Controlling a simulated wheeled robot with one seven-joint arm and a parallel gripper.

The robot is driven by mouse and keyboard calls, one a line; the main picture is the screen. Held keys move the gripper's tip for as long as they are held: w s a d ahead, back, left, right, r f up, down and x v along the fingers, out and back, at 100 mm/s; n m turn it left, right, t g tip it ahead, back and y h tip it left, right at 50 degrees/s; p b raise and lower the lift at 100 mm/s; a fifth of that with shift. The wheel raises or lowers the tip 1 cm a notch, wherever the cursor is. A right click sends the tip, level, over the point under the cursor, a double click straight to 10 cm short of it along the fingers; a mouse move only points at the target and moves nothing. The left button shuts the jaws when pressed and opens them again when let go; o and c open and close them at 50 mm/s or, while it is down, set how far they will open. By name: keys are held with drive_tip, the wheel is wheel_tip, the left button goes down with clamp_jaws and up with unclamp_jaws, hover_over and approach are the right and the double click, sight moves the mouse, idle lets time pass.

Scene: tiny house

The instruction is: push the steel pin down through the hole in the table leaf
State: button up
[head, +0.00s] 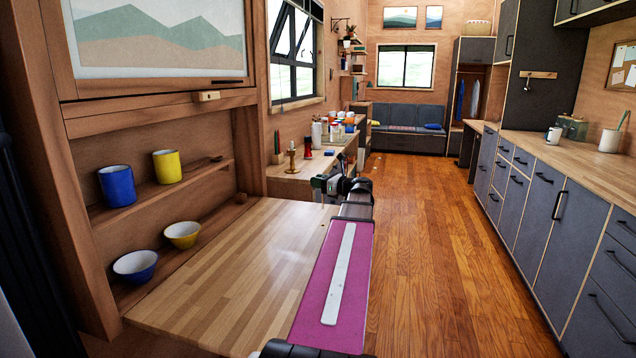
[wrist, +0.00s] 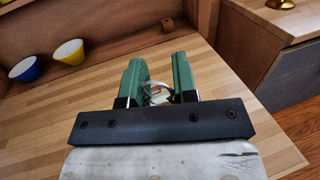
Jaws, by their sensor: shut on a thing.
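The table leaf (head: 215,265) is a pale striped wood board folded out level from the wall cabinet; it also fills much of the wrist view (wrist: 60,120). My gripper (wrist: 158,75) has two green fingers, shut on a shiny ring-like metal piece, the steel pin (wrist: 158,96). Its lower part is hidden by the fingers and the dark gripper bar. In the head view my gripper (head: 322,185) is beyond the leaf's far right corner area, partly hidden by my arm. I cannot make out the hole in the leaf, nor whether the pin touches the leaf.
Shelves beside the leaf hold a blue cup (head: 117,186), a yellow cup (head: 167,166), a yellow bowl (head: 182,235) and a blue bowl (head: 135,266). A counter (head: 290,178) with a brass candlestick (head: 292,158) stands past the leaf. The floor (head: 430,260) to the right is clear.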

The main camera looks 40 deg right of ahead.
drive_tip(key=shift+s, duration=0.1)
drive_tip(key=shift+f, duration=2.9)
drive_tip(key=shift+f, duration=3.65)
drive_tip(key=o, duration=1)
drive_tip(key=v, duration=1)
drive_tip(key=shift+s+d, duration=0.15)
drive_tip(key=shift+s, duration=0.2)
